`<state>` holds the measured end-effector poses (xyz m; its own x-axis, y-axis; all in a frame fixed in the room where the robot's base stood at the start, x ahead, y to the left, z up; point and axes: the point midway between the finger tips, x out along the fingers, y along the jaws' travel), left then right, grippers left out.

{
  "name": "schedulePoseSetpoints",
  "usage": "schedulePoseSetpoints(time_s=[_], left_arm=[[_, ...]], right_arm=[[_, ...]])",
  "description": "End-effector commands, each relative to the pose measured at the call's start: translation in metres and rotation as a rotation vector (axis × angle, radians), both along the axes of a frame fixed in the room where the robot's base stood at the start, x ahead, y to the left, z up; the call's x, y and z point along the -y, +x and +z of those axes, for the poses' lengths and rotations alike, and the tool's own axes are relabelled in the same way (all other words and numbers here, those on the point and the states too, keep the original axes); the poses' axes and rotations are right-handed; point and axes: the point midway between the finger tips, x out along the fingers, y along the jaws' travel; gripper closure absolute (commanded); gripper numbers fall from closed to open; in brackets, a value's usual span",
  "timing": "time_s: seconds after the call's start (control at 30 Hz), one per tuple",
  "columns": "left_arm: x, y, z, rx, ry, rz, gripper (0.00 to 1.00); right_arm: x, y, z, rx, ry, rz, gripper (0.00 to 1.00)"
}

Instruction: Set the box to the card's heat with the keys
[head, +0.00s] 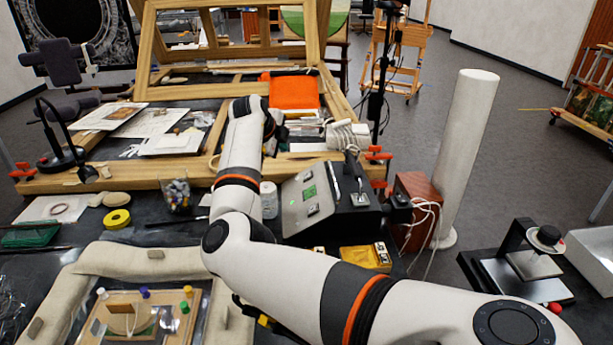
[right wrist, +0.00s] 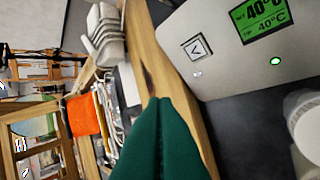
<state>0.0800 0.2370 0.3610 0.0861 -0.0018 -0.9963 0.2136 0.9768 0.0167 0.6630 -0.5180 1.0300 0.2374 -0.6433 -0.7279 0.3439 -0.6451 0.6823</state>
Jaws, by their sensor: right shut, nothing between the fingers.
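The box (head: 308,200) has a sloped pale metal panel with a green display (head: 310,192) and a lower key (head: 313,209). In the right wrist view the panel (right wrist: 225,60) fills the upper right. Its display (right wrist: 262,20) shows 40°C on both lines. A square key with a down chevron (right wrist: 196,48) sits left of the display, and a small green light (right wrist: 275,61) glows below. My right gripper (right wrist: 165,102) is shut and empty, its green fingers apart from the panel; its hand (head: 276,130) is partly hidden in the head view. I cannot pick out the card. My left gripper is out of view.
A white bottle (head: 268,200) stands left of the box. A wooden frame (head: 110,182) lies behind it, with an orange cloth (head: 294,92) on it. A cushioned tray (head: 140,262) is at front left. My right arm covers the middle of the bench.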

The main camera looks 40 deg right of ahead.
Motion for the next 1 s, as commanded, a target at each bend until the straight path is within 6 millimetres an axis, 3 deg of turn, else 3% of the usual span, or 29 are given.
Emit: schedulePoseSetpoints(time_s=[0.47,0.7,1.0], left_arm=[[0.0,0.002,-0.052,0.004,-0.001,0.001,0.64],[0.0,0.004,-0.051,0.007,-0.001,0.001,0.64],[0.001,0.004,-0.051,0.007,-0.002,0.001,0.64]], right_arm=[[0.025,-0.021,-0.057,0.0,0.0,-0.001,1.0],[0.033,-0.028,-0.069,-0.001,0.0,-0.001,1.0],[0.035,-0.03,-0.072,0.0,-0.001,0.0,1.0]])
